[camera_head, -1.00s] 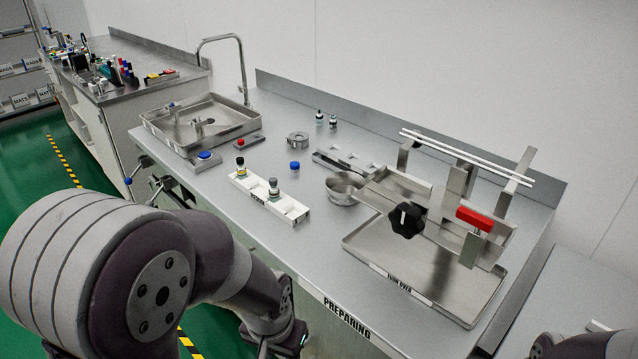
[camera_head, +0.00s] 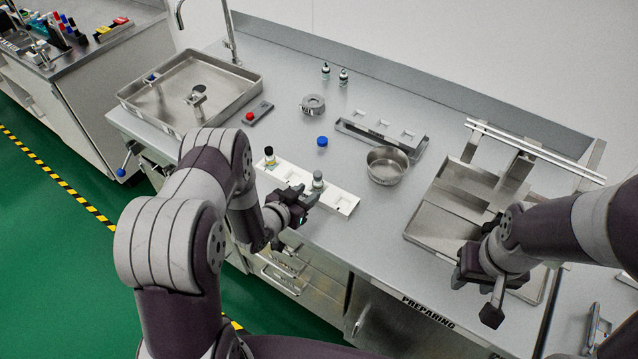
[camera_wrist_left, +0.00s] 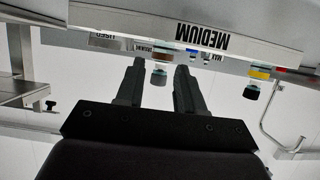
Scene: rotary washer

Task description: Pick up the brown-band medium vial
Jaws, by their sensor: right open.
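The brown-band medium vial (camera_head: 317,181) stands upright with a grey cap in the white rack (camera_head: 343,203). In the left wrist view the vial (camera_wrist_left: 160,66) shows its brown band between my two fingertips, with a gap on either side. My left gripper (camera_head: 301,203) is open at the near side of the rack, close to the vial. A black-capped vial (camera_head: 269,157) stands at the rack's left end; its yellow band shows in the left wrist view (camera_wrist_left: 259,75). My right gripper (camera_head: 478,297) is open and empty, at the front of the metal tray.
A metal bowl (camera_head: 387,166) and a metal rack (camera_head: 372,141) stand behind the white rack. A blue cap (camera_head: 322,142), a round metal part (camera_head: 313,104) and two vials (camera_head: 334,75) stand further back. A metal sink tray (camera_head: 160,110) is at the left.

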